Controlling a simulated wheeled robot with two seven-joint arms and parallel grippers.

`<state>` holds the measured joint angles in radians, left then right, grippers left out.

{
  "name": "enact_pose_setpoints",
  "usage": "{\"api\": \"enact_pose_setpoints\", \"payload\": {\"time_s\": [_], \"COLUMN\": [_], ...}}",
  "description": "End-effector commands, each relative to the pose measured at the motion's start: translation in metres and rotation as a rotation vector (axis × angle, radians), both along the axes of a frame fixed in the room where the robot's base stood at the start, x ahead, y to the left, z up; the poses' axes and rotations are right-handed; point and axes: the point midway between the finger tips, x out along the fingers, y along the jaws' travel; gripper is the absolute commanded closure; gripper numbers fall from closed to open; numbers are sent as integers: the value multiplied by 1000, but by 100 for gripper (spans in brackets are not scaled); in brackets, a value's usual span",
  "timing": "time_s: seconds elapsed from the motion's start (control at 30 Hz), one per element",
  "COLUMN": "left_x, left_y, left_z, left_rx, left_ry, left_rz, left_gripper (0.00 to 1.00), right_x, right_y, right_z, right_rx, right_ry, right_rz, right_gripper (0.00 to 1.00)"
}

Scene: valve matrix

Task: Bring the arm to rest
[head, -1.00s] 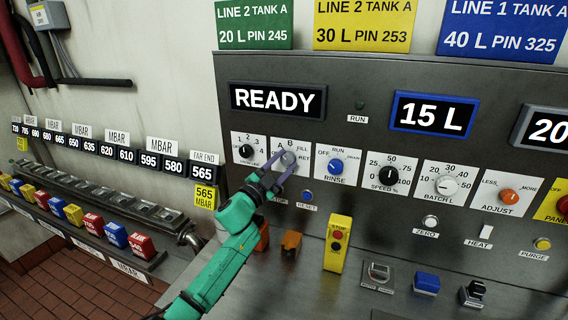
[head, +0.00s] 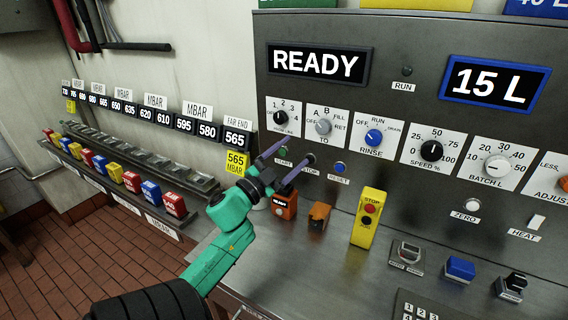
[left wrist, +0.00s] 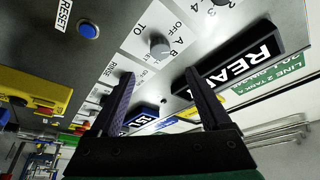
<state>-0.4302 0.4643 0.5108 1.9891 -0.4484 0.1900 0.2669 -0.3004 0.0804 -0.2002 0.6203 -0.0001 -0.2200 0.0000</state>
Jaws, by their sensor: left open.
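My left gripper (head: 283,165) is open and empty, on a green arm that comes in from the lower left in the head view. Its two purple-grey fingers lie in front of the lower left of the control panel (head: 330,100), near the START and STOP buttons. Its fingers also show in the left wrist view (left wrist: 157,98), spread apart with nothing between them. The grey TO knob (head: 323,127) stands above and right of the fingers; it also shows in the left wrist view (left wrist: 160,46), apart from them. My right gripper is not in view.
Below the panel, a yellow STOP box (head: 368,222), orange blocks (head: 319,215) and a blue block (head: 460,267) stand on the metal counter. A row of coloured blocks (head: 132,182) runs along the left wall. The READY display (head: 316,64) is lit. Open floor (head: 60,255) lies at lower left.

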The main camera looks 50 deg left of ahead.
Motion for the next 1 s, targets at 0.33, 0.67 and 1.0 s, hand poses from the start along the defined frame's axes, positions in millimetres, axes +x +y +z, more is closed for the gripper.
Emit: {"api": "enact_pose_setpoints", "payload": {"time_s": [0.33,0.67,1.0], "left_x": [-30,-29,-29], "left_y": [-2,-2,-2], "left_z": [-8,-8,41], "left_rx": [1,1,1], "left_ry": [-1,-1,-1], "left_rz": [-1,0,0], "left_gripper": [19,19,19], "right_x": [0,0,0], "right_y": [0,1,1], "right_z": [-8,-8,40], "right_rx": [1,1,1], "right_ry": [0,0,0], "right_rz": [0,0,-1], "right_gripper": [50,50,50]}}
